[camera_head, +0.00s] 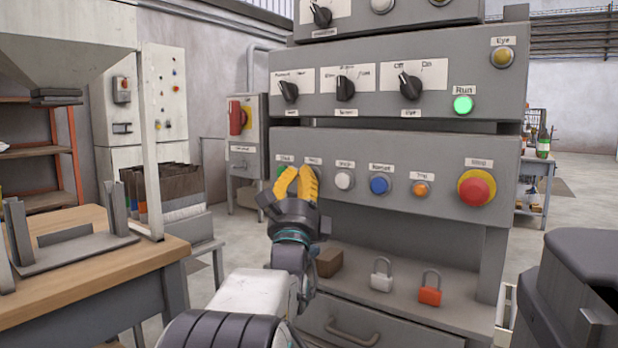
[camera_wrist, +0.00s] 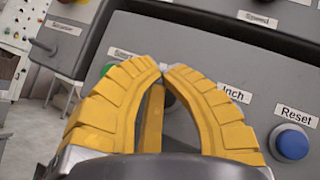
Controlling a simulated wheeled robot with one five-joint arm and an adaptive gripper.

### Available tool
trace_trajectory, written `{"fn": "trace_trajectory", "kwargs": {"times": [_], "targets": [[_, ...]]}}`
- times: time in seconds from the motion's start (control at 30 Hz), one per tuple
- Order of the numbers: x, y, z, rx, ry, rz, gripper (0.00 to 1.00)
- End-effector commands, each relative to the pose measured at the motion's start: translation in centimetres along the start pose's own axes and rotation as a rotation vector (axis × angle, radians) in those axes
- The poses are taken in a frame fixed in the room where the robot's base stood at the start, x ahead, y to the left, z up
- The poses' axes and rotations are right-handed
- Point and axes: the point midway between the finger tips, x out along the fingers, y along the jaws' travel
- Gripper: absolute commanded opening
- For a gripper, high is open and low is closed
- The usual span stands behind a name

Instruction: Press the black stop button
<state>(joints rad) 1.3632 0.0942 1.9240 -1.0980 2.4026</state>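My gripper (camera_head: 297,173) is in front of the lower button row of the grey control panel (camera_head: 420,150), at the row's left end. In the wrist view, its yellow fingertips (camera_wrist: 163,69) meet, with nothing held between them. A dark round shape, apparently the black stop button (camera_wrist: 171,98), shows partly between the fingers. The rest of it is hidden, and I cannot tell whether the fingers touch it. In the head view my gripper covers that button. A green button (camera_wrist: 108,69) shows partly left of the fingers.
To the right in the row are a white button (camera_head: 344,180), a blue Reset button (camera_head: 379,185), an orange button (camera_head: 421,188) and a red mushroom button (camera_head: 476,188). Two padlocks (camera_head: 430,288) sit on the shelf below. A wooden table (camera_head: 100,265) stands at left.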

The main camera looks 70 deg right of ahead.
Motion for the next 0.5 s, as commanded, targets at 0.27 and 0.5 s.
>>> {"fn": "trace_trajectory", "kwargs": {"times": [0.27,0.5], "targets": [[0.05,0.0,-0.05,0.0,0.0,0.0,0.0],[0.46,0.05,-0.44,0.0,0.003,-0.003,0.0]]}}
